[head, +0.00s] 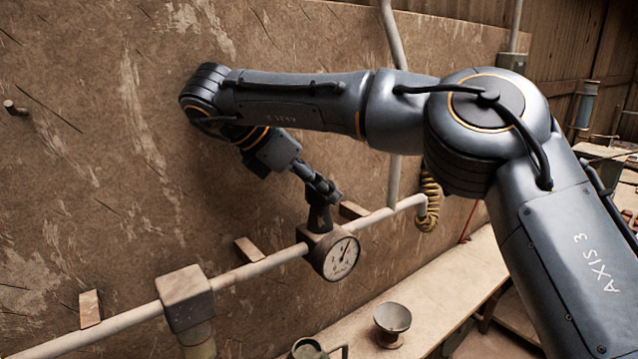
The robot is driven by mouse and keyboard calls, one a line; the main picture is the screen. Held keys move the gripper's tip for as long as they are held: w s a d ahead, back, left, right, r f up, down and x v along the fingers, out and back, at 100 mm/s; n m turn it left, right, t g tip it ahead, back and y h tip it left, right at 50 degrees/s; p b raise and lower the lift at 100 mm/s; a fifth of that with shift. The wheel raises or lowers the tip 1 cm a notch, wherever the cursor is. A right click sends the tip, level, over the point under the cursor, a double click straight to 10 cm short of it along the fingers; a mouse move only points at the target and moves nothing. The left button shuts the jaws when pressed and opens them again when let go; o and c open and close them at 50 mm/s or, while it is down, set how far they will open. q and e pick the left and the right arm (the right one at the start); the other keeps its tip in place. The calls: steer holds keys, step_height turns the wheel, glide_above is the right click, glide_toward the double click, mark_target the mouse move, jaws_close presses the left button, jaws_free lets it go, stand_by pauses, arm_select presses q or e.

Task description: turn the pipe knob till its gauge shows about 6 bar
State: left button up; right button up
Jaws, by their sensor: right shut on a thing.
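The pipe (262,267) runs along the brown wall, rising from lower left to the right. A round gauge (342,258) with a pale face and dark needle sits on it. The needle points to the upper right; the numbers are too small to read. The dark pipe knob (319,217) stands on top of the pipe at the gauge. My right gripper (322,192) comes down from above and is shut on the knob, hiding its upper part. My left gripper does not show.
A ledge (455,275) runs below the pipe, with a small metal cup (392,318) on it. A square pipe block (185,298) is at the lower left. The wall at the left is mostly clear.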

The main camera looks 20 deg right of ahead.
steer(key=shift+f, duration=0.1)
steer(key=o, duration=1.2)
steer(key=shift+c, duration=0.2)
steer(key=shift+a, duration=0.1)
steer(key=v, duration=0.7)
steer(key=shift+r, duration=0.2)
steer(key=shift+a, duration=0.15)
